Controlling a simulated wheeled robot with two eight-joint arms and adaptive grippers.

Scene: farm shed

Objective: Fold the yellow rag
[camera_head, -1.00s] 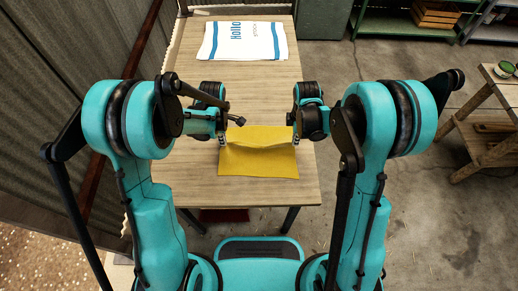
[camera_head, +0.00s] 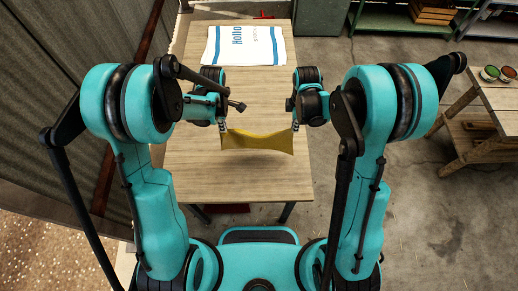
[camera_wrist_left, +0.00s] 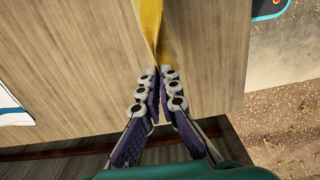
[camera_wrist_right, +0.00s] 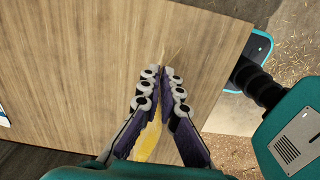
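The yellow rag (camera_head: 258,142) hangs between my two grippers above the wooden table (camera_head: 190,165), its top edge sagging in the middle. My left gripper (camera_head: 222,126) is shut on the rag's left top corner. In the left wrist view the fingers (camera_wrist_left: 160,75) pinch the rag (camera_wrist_left: 150,20). My right gripper (camera_head: 295,125) is shut on the right top corner. In the right wrist view its fingers (camera_wrist_right: 160,75) are close together, with the rag (camera_wrist_right: 148,143) showing below and between them. Whether the rag's lower edge touches the table is hard to tell.
A white and blue printed cloth (camera_head: 245,46) lies flat at the far end of the table. A wooden stand (camera_head: 480,105) with small round containers stands at the right. A corrugated wall (camera_head: 60,50) runs along the left. The tabletop around the rag is clear.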

